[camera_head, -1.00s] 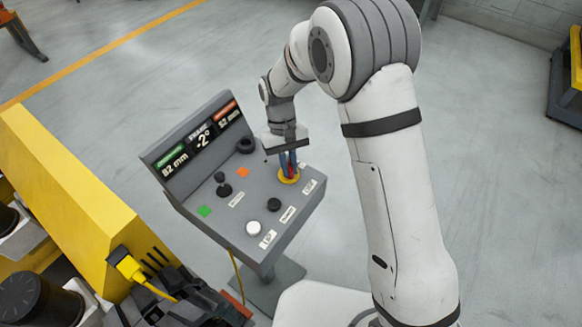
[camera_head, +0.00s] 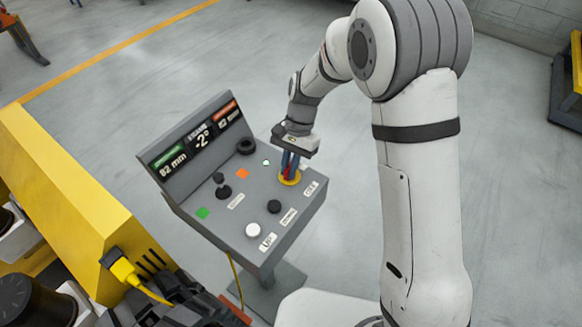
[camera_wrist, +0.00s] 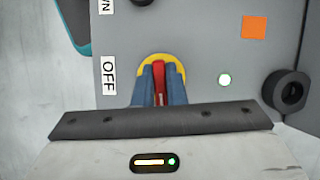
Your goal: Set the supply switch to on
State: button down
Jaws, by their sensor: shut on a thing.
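The supply switch is a red handle (camera_wrist: 159,78) on a round yellow plate (camera_wrist: 178,62) on the grey sloped console (camera_head: 240,203). The yellow plate also shows in the head view (camera_head: 290,179). My gripper (camera_head: 289,168) reaches down over the plate. In the wrist view its blue fingers (camera_wrist: 160,85) are shut on the red handle, one on each side. A label reading OFF (camera_wrist: 109,75) lies to the left of the plate there. A small round light (camera_wrist: 224,79) to the right glows whitish green; it also shows in the head view (camera_head: 266,162).
The console also bears a white button (camera_head: 253,230), a black button (camera_head: 274,206), a black joystick (camera_head: 224,191) and a black knob (camera_head: 246,146). A display panel (camera_head: 200,137) rises at its back. A yellow machine (camera_head: 75,190) stands at the left.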

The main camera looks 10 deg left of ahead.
jog(key=shift+m+y, duration=0.3)
jog(key=shift+m, duration=0.4)
jog(key=c, duration=1.5)
grip_release()
jog(key=shift+b+v, duration=0.5)
jog(key=shift+v, duration=3.4)
jog(key=s+d+r+n+t, duration=0.1)
jog(key=s+d+r+t, duration=0.1)
jog(key=d+r, duration=0.55)
jog(key=s+d+n+t, duration=0.1)
jog(key=s+d, duration=0.3)
jog(key=d, duration=0.2)
jog(key=s+d+r+n+t+h, duration=0.1)
jog(key=s+d+t, duration=0.1)
jog(key=s+d, duration=0.3)
jog(key=s+d+r+n+t, duration=0.1)
jog(key=s+d+t, duration=0.1)
jog(key=s+d, duration=0.3)
jog(key=shift+s+d+n+h, duration=0.2)
jog(key=shift+d+n+h, duration=0.15)
jog(key=shift+d, duration=1)
